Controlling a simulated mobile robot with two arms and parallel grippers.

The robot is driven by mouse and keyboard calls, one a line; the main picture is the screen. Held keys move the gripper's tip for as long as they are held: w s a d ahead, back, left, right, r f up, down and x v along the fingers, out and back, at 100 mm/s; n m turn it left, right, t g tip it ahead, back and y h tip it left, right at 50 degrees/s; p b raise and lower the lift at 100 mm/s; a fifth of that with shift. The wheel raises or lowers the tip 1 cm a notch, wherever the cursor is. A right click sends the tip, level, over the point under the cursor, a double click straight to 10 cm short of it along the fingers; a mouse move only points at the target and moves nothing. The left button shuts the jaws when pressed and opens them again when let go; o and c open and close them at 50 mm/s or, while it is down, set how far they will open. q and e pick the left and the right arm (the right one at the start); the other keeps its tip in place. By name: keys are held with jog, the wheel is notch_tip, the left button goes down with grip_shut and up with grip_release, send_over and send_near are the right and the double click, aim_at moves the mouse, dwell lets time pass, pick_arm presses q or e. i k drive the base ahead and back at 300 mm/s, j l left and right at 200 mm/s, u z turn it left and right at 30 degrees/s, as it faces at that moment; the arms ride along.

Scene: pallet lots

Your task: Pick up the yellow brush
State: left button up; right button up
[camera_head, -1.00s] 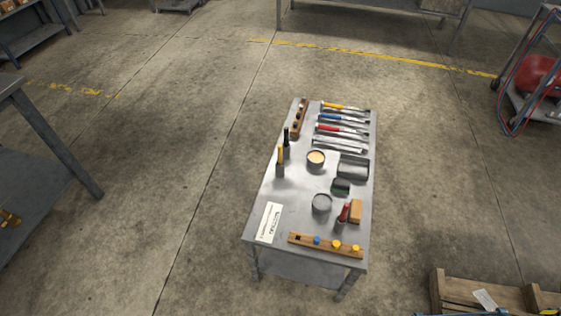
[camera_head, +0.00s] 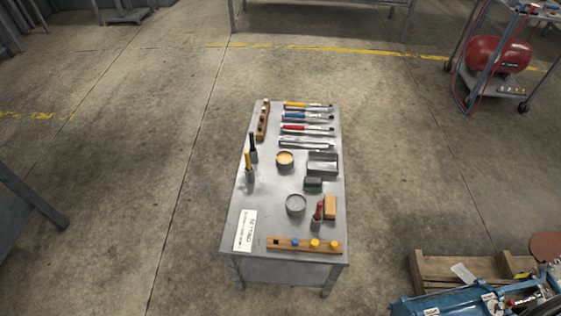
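A yellow-handled upright tool (camera_head: 248,163), which looks like the yellow brush, stands at the left edge of a small grey metal table (camera_head: 270,216). Its lower part is grey. A similar black-handled one (camera_head: 253,147) stands just behind it, and a red-handled one (camera_head: 319,209) stands near the right front of the table. These are too small to tell bristles from holders. Neither of my grippers shows in the head view.
The table also holds two round tins (camera_head: 295,211), a grey tray (camera_head: 323,168), a row of long tools (camera_head: 307,129), wooden racks (camera_head: 280,244) and a white card (camera_head: 245,231). A pallet (camera_head: 436,269) and blue equipment (camera_head: 450,304) lie at lower right.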

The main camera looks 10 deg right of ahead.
aim_at(247, 153)
jog(key=z, duration=0.25)
jog(key=i+j+z, duration=0.1)
jog(key=j+z, duration=0.25)
jog(key=i+j+z, duration=0.1)
jog(key=j+z, duration=0.15)
jog(key=z, duration=0.15)
jog(key=j+z, duration=0.35)
